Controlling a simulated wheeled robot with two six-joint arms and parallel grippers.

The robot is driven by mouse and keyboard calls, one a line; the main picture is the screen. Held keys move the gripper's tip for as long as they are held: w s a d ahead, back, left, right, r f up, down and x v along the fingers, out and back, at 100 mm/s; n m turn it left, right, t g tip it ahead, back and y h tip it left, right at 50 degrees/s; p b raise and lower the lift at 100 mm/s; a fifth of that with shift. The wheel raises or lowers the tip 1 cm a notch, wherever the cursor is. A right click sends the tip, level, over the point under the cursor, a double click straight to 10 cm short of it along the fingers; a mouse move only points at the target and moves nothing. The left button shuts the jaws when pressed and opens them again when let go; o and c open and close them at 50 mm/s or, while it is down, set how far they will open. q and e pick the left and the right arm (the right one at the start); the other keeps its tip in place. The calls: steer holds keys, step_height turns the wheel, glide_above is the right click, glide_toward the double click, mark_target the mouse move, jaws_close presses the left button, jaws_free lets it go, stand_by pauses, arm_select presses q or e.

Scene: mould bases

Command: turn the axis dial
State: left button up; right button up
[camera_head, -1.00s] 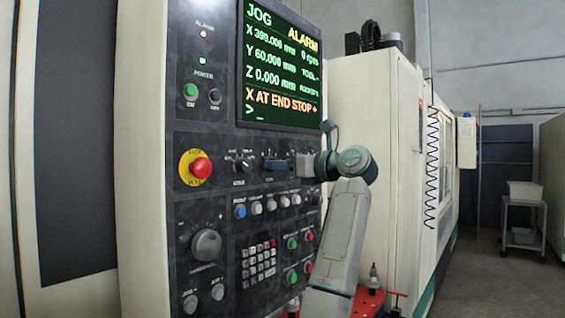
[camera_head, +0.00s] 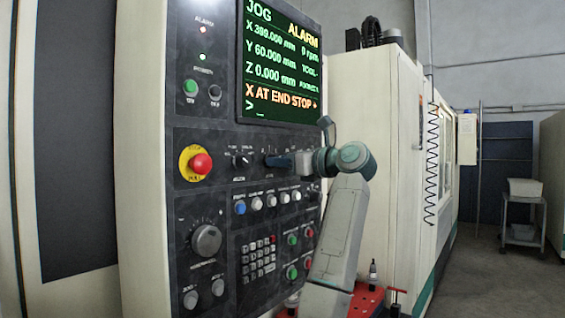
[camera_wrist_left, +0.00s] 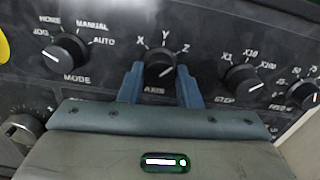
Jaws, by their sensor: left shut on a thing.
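The axis dial (camera_wrist_left: 160,70) is a dark round knob with X, Y and Z printed above it and AXIS below. Its pale mark seems to point up and right, toward Z. My left gripper (camera_wrist_left: 160,88) has one blue finger on each side of the dial and is shut on it. In the head view my left gripper (camera_head: 279,161) is at the control panel (camera_head: 215,130), under the screen, and its fingers hide the dial there. The screen (camera_head: 282,60) reads JOG, ALARM and X AT END STOP +. My right gripper is not in view.
The mode dial (camera_wrist_left: 64,54) is left of the axis dial, and the step dial (camera_wrist_left: 243,80) is to its right. A red emergency stop (camera_head: 201,164) stands out on the panel. Buttons and a keypad (camera_head: 258,260) sit below. Open floor lies at the far right.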

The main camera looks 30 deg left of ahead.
arm_select(q)
steer(key=shift+n+b, duration=0.6)
steer(key=shift+n, duration=7.7)
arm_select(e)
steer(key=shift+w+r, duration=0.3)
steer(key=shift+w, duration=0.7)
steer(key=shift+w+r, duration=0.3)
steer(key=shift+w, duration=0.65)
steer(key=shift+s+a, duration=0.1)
arm_select(q)
steer(key=o, duration=1)
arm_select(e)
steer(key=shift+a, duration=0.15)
arm_select(q)
steer(key=d, duration=0.3)
steer(key=d+b, duration=0.1)
steer(key=d, duration=0.3)
steer(key=d+b, duration=0.1)
steer(key=d, duration=0.2)
steer(key=shift+s+d, duration=0.4)
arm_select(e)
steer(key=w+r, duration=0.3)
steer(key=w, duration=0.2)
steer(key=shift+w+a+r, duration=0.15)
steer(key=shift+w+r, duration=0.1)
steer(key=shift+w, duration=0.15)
